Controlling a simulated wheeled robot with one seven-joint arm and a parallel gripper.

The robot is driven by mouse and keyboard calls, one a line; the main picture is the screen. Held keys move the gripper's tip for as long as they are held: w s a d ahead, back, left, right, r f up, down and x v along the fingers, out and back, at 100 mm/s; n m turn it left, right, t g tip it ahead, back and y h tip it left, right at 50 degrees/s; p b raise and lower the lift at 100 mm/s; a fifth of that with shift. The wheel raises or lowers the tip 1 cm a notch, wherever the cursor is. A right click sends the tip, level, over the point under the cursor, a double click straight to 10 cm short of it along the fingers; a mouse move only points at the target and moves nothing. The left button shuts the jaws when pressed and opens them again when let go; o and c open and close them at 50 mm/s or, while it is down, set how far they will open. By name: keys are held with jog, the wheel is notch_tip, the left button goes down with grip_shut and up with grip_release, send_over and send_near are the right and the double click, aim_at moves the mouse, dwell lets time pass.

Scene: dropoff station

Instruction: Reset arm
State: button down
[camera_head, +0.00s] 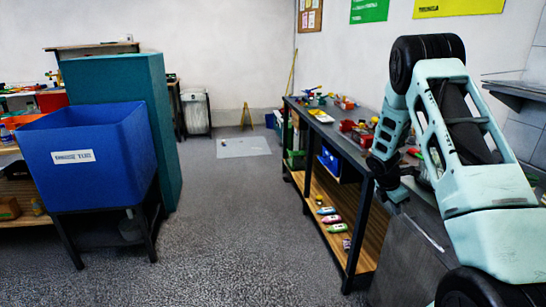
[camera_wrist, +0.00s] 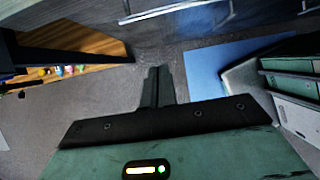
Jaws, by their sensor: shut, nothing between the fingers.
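My arm (camera_head: 462,130) is folded up at the right side of the head view, beside the long workbench. My gripper (camera_wrist: 158,72) shows in the middle of the wrist view, with its two dark fingers together and nothing between them. The fingers point out over the grey floor and touch nothing that I can see. In the head view the fingertips are hard to make out against the dark parts of the arm and the bench.
The workbench (camera_head: 345,143) with tools on top and bottles on its lower shelf runs along the right, close to my arm. A blue bin (camera_head: 95,150) on a black stand is at the left, before a teal cabinet (camera_head: 165,125). The floor (camera_head: 235,215) between is clear.

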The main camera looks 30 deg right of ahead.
jog(key=w+a+r+m+t+y, duration=0.1)
jog(key=w+a+r, duration=0.15)
jog(key=a, duration=0.55)
jog(key=w+a+r+m, duration=0.1)
jog(key=w+a+r, duration=0.15)
jog(key=a, duration=0.55)
jog(key=s+a+r+m+t+y, duration=0.15)
jog(key=a+r, duration=0.25)
jog(key=a, duration=0.7)
jog(key=s+a+r+m+y, duration=0.1)
jog(key=s+a+r, duration=0.2)
jog(key=a, duration=0.9)
jog(key=s+a+r+m+y, duration=0.1)
jog(key=s+a+r, duration=0.1)
jog(key=s+a, duration=0.6)
jog(key=s+a+r+m+g+y, duration=0.1)
jog(key=s+a+r, duration=0.2)
jog(key=s+a, duration=0.5)
jog(key=s, duration=0.6)
jog(key=shift+s+a+r, duration=0.2)
jog(key=shift+s+a, duration=0.15)
jog(key=shift+a, duration=0.05)
jog(key=shift+m, duration=0.25)
